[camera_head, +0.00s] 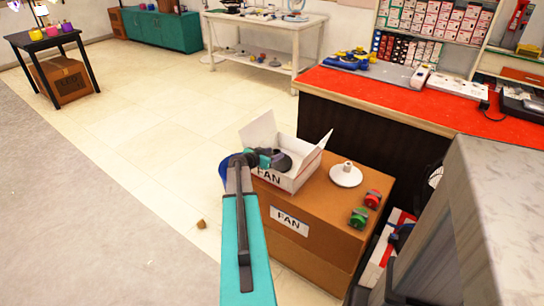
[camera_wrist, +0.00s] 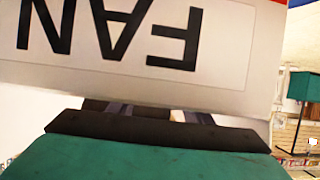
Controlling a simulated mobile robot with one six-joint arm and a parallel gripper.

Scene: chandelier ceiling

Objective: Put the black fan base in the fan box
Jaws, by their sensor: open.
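The white open fan box (camera_head: 292,180) stands on a large cardboard carton, its flaps spread and FAN on its front. A dark round piece, which looks like the black fan base (camera_head: 282,162), is inside it. My gripper (camera_head: 273,158) reaches over the box from the left, beside the dark piece; I cannot tell if they touch. In the wrist view the white box wall (camera_wrist: 215,77) with upside-down FAN fills the top, close to the gripper (camera_wrist: 150,112). The gripper is open; its fingertips are mostly hidden behind that wall.
The carton (camera_head: 318,238) also bears a white disc with a knob (camera_head: 346,175), a red piece (camera_head: 373,199) and a green piece (camera_head: 358,218). A red-topped counter (camera_head: 400,103) stands behind. A small brown block (camera_head: 201,224) lies on the open floor at left.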

